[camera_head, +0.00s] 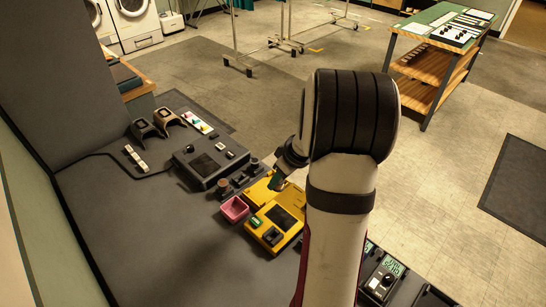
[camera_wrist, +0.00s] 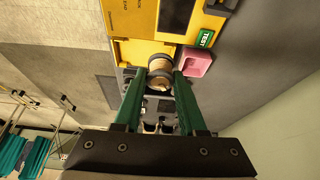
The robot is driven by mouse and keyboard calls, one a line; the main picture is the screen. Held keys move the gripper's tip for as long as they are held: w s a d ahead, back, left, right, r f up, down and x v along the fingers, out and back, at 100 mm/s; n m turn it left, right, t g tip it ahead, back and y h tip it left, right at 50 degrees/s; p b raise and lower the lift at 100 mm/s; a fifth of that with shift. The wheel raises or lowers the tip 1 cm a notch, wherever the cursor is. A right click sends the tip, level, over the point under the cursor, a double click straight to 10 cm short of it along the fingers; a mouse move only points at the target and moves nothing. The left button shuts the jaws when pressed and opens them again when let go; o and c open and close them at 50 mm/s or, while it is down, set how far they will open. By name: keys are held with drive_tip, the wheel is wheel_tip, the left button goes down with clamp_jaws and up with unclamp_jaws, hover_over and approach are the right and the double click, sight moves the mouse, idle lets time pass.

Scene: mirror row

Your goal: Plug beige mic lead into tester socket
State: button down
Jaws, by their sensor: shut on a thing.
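The yellow tester (camera_head: 284,236) lies on the grey bench; its dark screen and TEST label show in the wrist view (camera_wrist: 146,18). My gripper (camera_head: 276,184) points down over the tester's far-left yellow part, and most of it is hidden behind my arm in the head view. In the wrist view my green fingers (camera_wrist: 159,82) are shut on a round beige plug end (camera_wrist: 160,66), which I take for the beige mic lead. The plug is beside the tester's yellow edge; I cannot tell whether it touches it. The tester socket cannot be made out.
A pink tray (camera_head: 234,208) stands close beside the tester. A dark knob-like piece (camera_head: 223,187) and a grey device (camera_head: 208,162) are farther left. Two curved stands (camera_head: 147,131) are at the back. The bench's near-left area is clear.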

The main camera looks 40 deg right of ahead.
drive_tip(key=s+a+n+y, duration=0.2)
drive_tip(key=s+a+n, duration=0.4)
drive_tip(key=a, duration=0.2)
drive_tip(key=shift+g, duration=0.4)
drive_tip(key=shift+w+d+f, duration=0.1)
drive_tip(key=shift+d+f, duration=0.05)
drive_tip(key=shift+f, duration=2.5)
drive_tip(key=shift+f, duration=0.95)
drive_tip(key=shift+c, duration=2)
unclamp_jaws()
drive_tip(key=v, duration=1.5)
drive_tip(key=shift+d+r, duration=0.3)
